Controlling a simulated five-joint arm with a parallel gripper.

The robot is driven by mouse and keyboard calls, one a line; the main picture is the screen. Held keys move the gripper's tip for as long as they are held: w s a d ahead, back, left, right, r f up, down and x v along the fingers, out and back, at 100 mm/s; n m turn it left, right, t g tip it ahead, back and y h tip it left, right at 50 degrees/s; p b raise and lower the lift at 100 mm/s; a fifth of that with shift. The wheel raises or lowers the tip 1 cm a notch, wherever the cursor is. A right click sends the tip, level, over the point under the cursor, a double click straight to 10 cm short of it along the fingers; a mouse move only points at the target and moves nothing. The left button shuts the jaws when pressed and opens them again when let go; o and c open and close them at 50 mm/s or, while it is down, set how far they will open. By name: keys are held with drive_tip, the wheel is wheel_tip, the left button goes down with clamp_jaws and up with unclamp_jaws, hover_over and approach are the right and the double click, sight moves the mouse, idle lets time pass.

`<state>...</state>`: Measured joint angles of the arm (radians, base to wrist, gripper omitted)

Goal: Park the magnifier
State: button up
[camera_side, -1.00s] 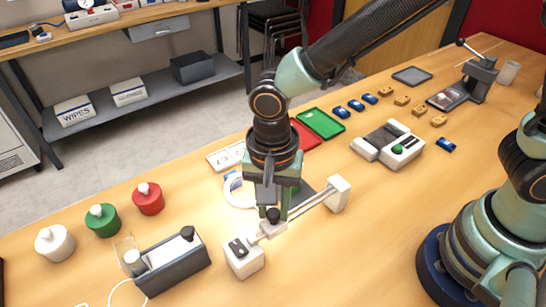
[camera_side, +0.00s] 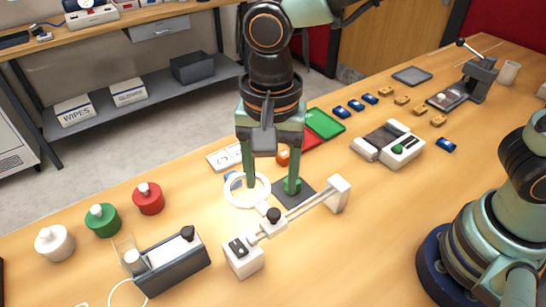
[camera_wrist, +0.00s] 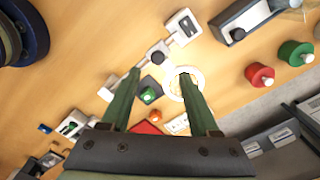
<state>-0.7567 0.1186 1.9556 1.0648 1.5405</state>
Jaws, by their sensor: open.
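The magnifier is a white ring (camera_side: 229,201) on a carriage with a black knob (camera_side: 273,215). The carriage sits on a rail (camera_side: 308,203) between two white end blocks, nearer the near-left block (camera_side: 243,258). The wrist view shows the ring (camera_wrist: 200,77) and the knob (camera_wrist: 158,58) too. My gripper (camera_side: 271,187) is open and empty above the rail, its fingers apart and pointing down. In the wrist view, the fingertips (camera_wrist: 160,74) show on either side of the knob's lower area, with one finger overlapping the ring. Nothing is between them.
A dark square pad (camera_side: 308,188) lies behind the rail, with a small green part seen by a fingertip. An orange piece (camera_side: 282,158), red tray and green tray (camera_side: 325,123) lie beyond. A grey box (camera_side: 172,264) and lidded jars (camera_side: 148,198) stand left.

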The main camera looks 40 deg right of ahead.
wheel_tip(320, 180, up, 4)
drive_tip(key=shift+r, duration=0.1)
idle(0.4)
drive_tip(key=d+r+n+t, duration=0.1)
drive_tip(key=d+n, duration=0.3)
drive_tip(key=d, duration=0.8)
drive_tip(key=w+d+r+n+t, duration=0.1)
drive_tip(key=d+n+t, duration=0.3)
drive_tip(key=d, duration=0.9)
drive_tip(key=shift+w+d+r+n+t, duration=0.25)
drive_tip(key=shift+d+r+n+t, duration=0.05)
drive_tip(key=shift+r+n, duration=0.2)
